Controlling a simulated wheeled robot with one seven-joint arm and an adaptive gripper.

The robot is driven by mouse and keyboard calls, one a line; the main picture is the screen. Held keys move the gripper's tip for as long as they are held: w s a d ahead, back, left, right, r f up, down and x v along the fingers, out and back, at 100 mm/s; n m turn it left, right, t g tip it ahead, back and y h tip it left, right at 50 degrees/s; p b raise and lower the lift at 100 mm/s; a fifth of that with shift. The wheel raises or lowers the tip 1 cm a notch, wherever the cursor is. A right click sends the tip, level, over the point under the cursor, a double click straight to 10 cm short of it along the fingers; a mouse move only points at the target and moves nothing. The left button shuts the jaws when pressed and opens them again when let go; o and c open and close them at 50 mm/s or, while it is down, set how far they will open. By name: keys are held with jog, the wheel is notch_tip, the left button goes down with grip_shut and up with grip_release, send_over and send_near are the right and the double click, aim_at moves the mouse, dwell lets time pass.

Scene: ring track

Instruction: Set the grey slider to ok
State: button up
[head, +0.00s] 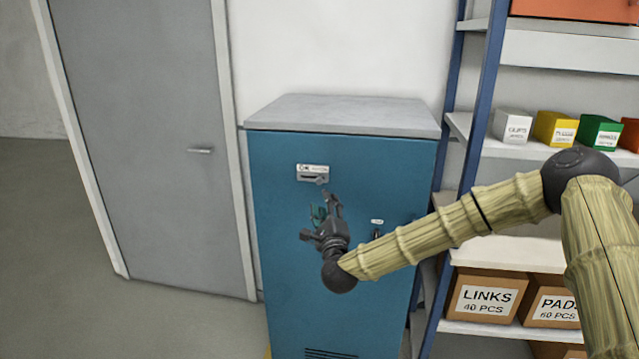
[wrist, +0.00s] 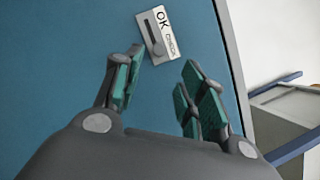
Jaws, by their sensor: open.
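The slider plate (head: 312,172) is a small pale panel on the blue cabinet's front, with a dark slot and a grey knob (head: 321,181) towards its right end. The plate also shows in the wrist view (wrist: 155,34), lettered OK at one end and CHECK at the other. There the knob (wrist: 158,48) appears at the CHECK end. My gripper (head: 326,204) is open and empty just below the plate in the head view. In the wrist view its green-padded fingers (wrist: 160,68) point towards the plate, which lies beyond the gap between them. Contact is not visible.
The blue cabinet (head: 280,235) has a grey top and a dark knob (head: 377,233) under a small label, right of my gripper. A grey door (head: 150,130) stands left. A blue-posted shelf (head: 500,255) with boxes stands right, behind my arm.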

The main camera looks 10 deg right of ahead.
aim_at(319, 183)
jog(key=p+x, duration=0.3)
jog(key=x, duration=0.7)
jog(key=shift+w+a+p, duration=0.1)
jog(key=shift+w+p, duration=0.15)
jog(key=shift+p, duration=0.15)
jog(key=shift+f, duration=0.1)
grip_shut()
